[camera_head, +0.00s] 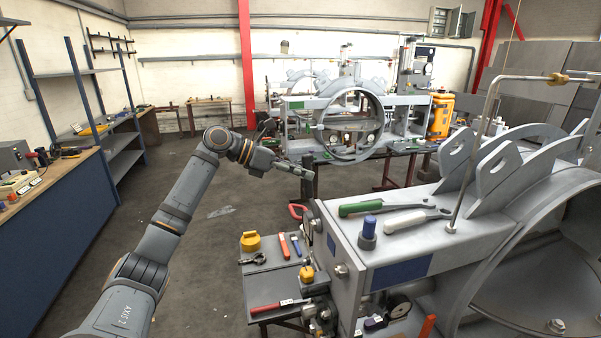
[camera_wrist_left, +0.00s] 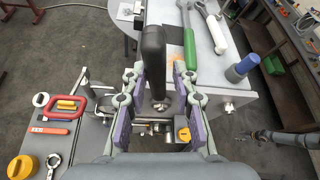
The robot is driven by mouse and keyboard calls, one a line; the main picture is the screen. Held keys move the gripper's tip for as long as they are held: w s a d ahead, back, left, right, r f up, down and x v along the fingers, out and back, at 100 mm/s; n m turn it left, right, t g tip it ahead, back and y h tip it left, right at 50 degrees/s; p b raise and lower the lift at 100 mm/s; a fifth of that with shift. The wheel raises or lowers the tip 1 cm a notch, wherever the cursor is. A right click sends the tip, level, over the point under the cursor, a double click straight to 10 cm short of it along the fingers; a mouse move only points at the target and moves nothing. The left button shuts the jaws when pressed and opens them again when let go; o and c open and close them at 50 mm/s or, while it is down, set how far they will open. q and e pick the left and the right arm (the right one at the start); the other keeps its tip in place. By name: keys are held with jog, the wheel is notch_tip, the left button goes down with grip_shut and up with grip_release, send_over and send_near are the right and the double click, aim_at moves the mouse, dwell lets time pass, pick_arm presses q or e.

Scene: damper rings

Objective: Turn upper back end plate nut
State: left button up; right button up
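The end plate (camera_head: 335,245) closes the left end of the grey machine. Its upper back nut (camera_head: 316,225) is at the far upper corner; the upper front nut (camera_head: 341,271) is nearer and also shows in the left wrist view (camera_wrist_left: 228,107). My left gripper (camera_head: 309,176) is above and beyond the upper back corner in the head view.
A side table (camera_head: 262,285) holds a yellow knob (camera_head: 250,241), a red ring (camera_head: 298,211) and several hand tools. A green-handled wrench (camera_head: 365,206), a white-handled wrench (camera_head: 410,219) and a blue-capped post (camera_head: 368,232) are on the machine top. The floor at left is clear.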

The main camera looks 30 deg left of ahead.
pick_arm(q)
jog(key=s+d+b, duration=0.1)
jog(key=s+d+m+t+y+b, duration=0.1)
jog(key=b, duration=0.1)
jog(key=s+d+m+b, duration=0.1)
jog(key=b, duration=0.1)
jog(key=shift+d+r, duration=0.2)
jog(key=shift+d, duration=0.1)
jog(key=s+d+m+b, duration=0.1)
jog(key=b, duration=0.2)
jog(key=s+d+f+m+t+y+b, duration=0.1)
jog(key=s+d+b, duration=0.1)
jog(key=b, duration=0.1)
jog(key=shift+d+t+y, duration=0.2)
jog(key=shift+t+y, duration=0.1)
jog(key=shift+f, duration=0.1)
